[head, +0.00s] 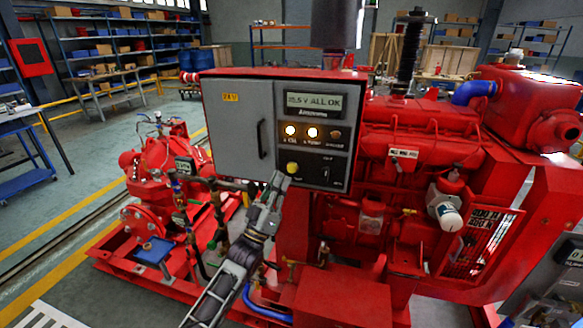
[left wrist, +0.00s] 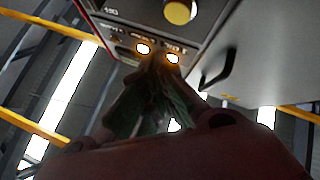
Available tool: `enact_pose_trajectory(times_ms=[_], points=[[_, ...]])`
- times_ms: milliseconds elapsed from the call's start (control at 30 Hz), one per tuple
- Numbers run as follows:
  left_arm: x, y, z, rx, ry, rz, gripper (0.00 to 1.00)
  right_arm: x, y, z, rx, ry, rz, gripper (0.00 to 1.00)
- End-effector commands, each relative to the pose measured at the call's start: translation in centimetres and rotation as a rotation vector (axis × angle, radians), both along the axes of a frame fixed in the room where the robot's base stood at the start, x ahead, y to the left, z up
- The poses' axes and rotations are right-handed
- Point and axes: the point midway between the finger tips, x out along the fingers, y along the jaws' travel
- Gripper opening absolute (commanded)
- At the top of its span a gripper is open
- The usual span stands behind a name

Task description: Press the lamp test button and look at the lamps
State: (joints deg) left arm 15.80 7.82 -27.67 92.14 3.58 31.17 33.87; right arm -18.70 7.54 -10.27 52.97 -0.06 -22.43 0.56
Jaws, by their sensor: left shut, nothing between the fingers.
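The grey control panel (head: 240,125) has a display (head: 313,104) reading about "25.5 V ALL OK". Below it, the left lamp (head: 290,130) and middle lamp (head: 312,132) glow yellow-white; the right lamp (head: 336,134) looks dark. A round yellow button (head: 292,168) sits under the lamps; it also shows in the left wrist view (left wrist: 180,12), with two glowing lamps (left wrist: 143,48). My left gripper (head: 279,180) is shut and empty, its tips just left of and below the button in the head view. Contact cannot be told. My right gripper is out of view.
A door handle (head: 262,139) juts from the panel left of the lamps. The red engine (head: 400,150) fills the right, and the red pump (head: 160,165) stands at left. A dark switch (head: 326,174) sits right of the button. Floor is open at far left.

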Motion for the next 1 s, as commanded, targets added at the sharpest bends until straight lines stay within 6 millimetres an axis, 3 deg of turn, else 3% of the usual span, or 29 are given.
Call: enact_pose_trajectory(times_ms=[300,867,1000], points=[[-1.25,0.41,0.03,0.000,0.002,0.000,0.00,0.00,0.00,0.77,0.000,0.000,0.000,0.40],[-1.22,0.39,-0.01,0.000,0.002,0.000,0.00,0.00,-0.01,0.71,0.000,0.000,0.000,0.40],[-0.93,0.52,-0.77,0.008,0.015,0.008,0.00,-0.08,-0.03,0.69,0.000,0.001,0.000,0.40]])
